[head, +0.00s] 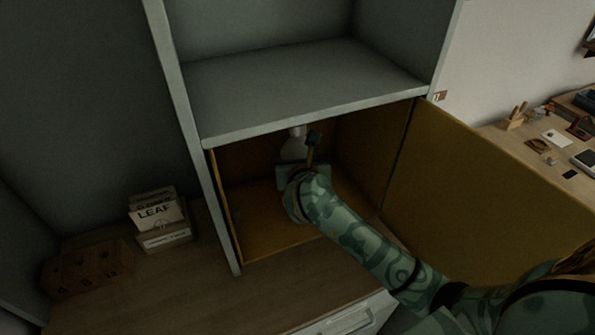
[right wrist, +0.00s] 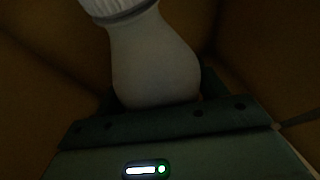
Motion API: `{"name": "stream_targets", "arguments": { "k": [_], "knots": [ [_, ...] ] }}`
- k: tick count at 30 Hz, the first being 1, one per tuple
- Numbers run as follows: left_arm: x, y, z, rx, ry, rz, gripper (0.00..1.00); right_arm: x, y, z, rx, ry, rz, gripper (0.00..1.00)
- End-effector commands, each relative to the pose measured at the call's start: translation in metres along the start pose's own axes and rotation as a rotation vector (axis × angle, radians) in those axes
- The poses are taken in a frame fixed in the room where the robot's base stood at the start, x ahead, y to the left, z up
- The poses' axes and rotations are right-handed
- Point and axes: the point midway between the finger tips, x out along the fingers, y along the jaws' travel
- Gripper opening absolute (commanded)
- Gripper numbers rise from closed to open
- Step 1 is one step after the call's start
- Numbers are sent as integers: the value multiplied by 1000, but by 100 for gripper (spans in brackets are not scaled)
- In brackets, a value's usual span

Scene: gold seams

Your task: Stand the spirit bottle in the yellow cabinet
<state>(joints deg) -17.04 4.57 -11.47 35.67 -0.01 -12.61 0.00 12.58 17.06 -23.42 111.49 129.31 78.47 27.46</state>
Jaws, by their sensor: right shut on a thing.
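The yellow cabinet (head: 270,235) is an open compartment under a grey shelf, with its yellow door (head: 465,190) swung out to the right. My right arm reaches into it. My right gripper (head: 300,165) is inside, shut on the spirit bottle (head: 294,145), a pale, white bottle with a ribbed cap. In the right wrist view the bottle (right wrist: 155,60) looks close to upright, slightly tilted, in front of the gripper (right wrist: 155,105). Its lower end is hidden by the gripper, so I cannot tell whether it touches the cabinet floor. My left gripper is not in view.
A grey shelf (head: 300,85) sits right above the compartment. To the left, on the wooden top, stand a box of cards marked LEAF (head: 160,220) and a brown block with holes (head: 88,268). A desk (head: 545,140) with small items lies behind the open door.

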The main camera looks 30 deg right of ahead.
Motion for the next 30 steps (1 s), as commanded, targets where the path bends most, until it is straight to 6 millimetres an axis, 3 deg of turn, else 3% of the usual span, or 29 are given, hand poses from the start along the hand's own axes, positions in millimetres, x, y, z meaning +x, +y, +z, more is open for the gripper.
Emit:
{"name": "stream_targets", "arguments": {
  "k": [7, 19, 20, 21, 22, 30],
  "knots": [
    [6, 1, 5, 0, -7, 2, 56, 12, 0, -28, -3, -2, 0, 12],
    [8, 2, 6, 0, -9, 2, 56, 13, 0, -32, -1, -3, 1, 12],
    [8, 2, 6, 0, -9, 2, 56, 13, 0, -34, -2, 2, 0, 76],
    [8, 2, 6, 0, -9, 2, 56, 13, 0, -34, -2, 2, 0, 87],
    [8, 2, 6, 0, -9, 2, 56, 13, 0, -34, -2, 2, 0, 92],
    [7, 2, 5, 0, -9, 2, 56, 12, 0, -33, -2, 2, 0, 92]
  ]
}}
